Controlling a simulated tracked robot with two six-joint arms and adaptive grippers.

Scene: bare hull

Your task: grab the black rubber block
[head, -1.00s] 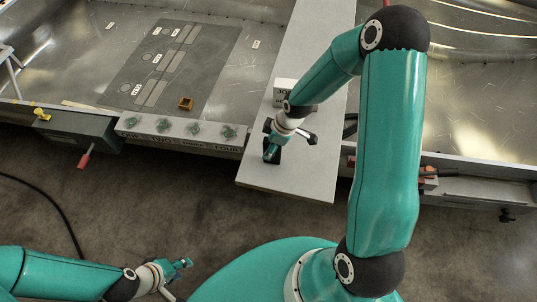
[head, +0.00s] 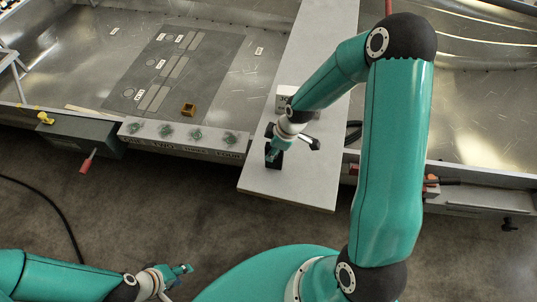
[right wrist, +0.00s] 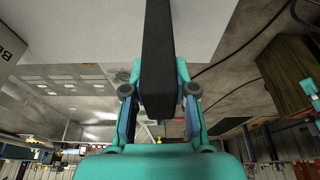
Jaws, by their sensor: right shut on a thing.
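The black rubber block (right wrist: 158,55) is a long dark bar between the two fingers of my right gripper (right wrist: 158,108) in the right wrist view. The fingers are shut on it, one on each side. In the head view my right gripper (head: 274,153) is over the near part of the light grey plank, and the block (head: 274,162) shows as a small dark patch at its fingertips. I cannot tell whether the block touches the plank. My left gripper (head: 184,269) is over the floor at the lower left, away from the block; its finger opening is too small to judge.
The grey plank (head: 259,182) lies across the metal hull. A small white labelled box (head: 285,94) stands on it behind my right gripper.

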